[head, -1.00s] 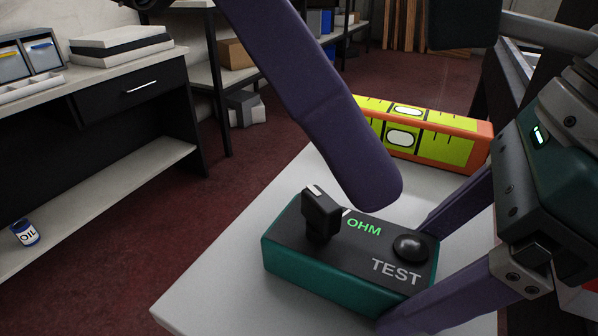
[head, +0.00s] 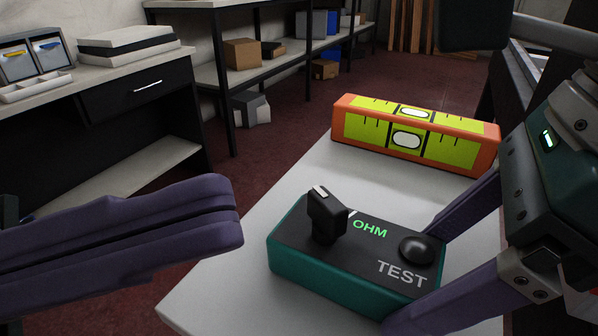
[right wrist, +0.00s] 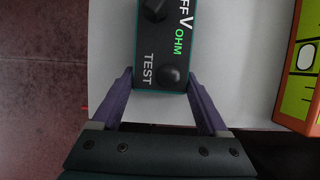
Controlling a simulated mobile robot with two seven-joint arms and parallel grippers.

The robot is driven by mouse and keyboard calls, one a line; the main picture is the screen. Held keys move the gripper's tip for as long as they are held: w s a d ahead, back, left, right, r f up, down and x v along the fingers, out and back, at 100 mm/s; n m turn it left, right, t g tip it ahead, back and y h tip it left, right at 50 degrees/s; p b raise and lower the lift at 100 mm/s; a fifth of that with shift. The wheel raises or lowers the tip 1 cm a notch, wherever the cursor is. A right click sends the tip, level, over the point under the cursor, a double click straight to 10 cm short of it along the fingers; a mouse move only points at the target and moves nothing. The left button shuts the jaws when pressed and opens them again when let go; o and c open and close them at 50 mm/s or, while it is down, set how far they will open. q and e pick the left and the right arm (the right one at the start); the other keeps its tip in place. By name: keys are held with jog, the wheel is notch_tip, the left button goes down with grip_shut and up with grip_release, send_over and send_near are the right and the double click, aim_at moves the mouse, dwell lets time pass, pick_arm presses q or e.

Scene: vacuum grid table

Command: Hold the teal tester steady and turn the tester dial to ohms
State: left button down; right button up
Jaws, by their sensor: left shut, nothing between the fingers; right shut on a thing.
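The teal tester (head: 340,285) lies on the pale table, with a black top marked TEST and a green OHM label. Its black dial (head: 325,215) stands upright at the left end, with a white mark on top; I cannot tell exactly where it points. A round black knob (head: 417,249) sits at the other end. My right gripper (head: 408,275) is shut on the tester's right end, one purple finger along each side, as the right wrist view (right wrist: 160,72) also shows. My left gripper (head: 238,228) is shut and empty, left of the tester and apart from it.
An orange and yellow level (head: 412,138) lies behind the tester on the table (head: 215,285). The table's left edge is clear. A bench (head: 130,70) and shelves with boxes (head: 242,53) stand further back, beyond the red floor.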

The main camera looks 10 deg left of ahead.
pick_arm(q)
jog(key=s+a+f+n+t+y, duration=0.3)
jog(key=a+f+n+t+y, duration=0.4)
jog(key=n, duration=0.5)
jog(key=g, duration=0.2)
send_near(313, 210)
jog(key=shift+h, duration=0.3)
jog(key=x, duration=0.6)
jog(key=shift+w+d+f, duration=0.15)
jog(key=shift+w+d, duration=0.05)
jog(key=shift+w, duration=0.2)
